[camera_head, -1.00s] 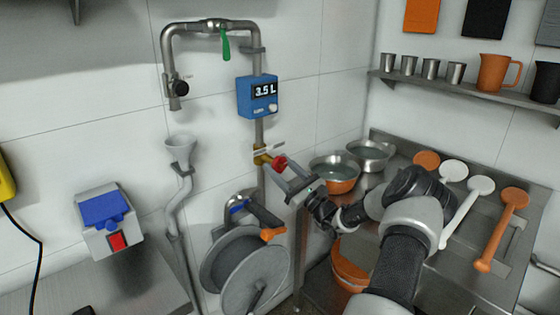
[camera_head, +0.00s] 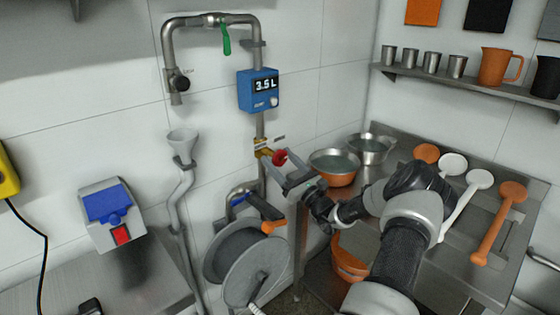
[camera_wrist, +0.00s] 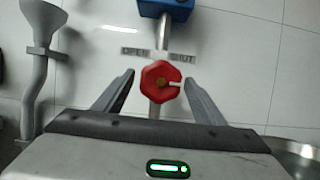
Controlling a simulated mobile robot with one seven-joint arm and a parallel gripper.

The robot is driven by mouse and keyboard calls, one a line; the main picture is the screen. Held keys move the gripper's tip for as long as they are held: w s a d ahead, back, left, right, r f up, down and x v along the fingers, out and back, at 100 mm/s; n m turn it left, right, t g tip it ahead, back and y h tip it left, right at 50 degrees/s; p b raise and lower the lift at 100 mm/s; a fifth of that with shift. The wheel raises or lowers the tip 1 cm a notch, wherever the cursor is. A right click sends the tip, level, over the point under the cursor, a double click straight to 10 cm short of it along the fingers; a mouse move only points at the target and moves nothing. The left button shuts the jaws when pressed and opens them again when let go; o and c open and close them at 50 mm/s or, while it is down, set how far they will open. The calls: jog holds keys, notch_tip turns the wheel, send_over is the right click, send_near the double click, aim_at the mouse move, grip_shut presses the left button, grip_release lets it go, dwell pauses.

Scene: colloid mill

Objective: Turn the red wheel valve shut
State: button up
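The red wheel valve (camera_head: 280,157) sits on the vertical pipe below the blue meter, at a brass fitting (camera_head: 262,147). In the wrist view the red wheel (camera_wrist: 161,81) is centred between my fingers, with a pale notch on its right side. Labels OPEN (camera_wrist: 135,52) and SHUT (camera_wrist: 183,57) flank the pipe behind it. My gripper (camera_head: 284,169) is open in front of the wheel. In the wrist view its two fingers (camera_wrist: 158,92) stand apart, with a visible gap on each side of the wheel.
The blue meter (camera_head: 258,91) reads 3.5 L above the valve. A hose reel (camera_head: 232,252) hangs below. A funnel (camera_head: 182,140) is to the left.

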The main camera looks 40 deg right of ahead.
jog(key=v, duration=1.7)
jog(key=shift+s, duration=0.2)
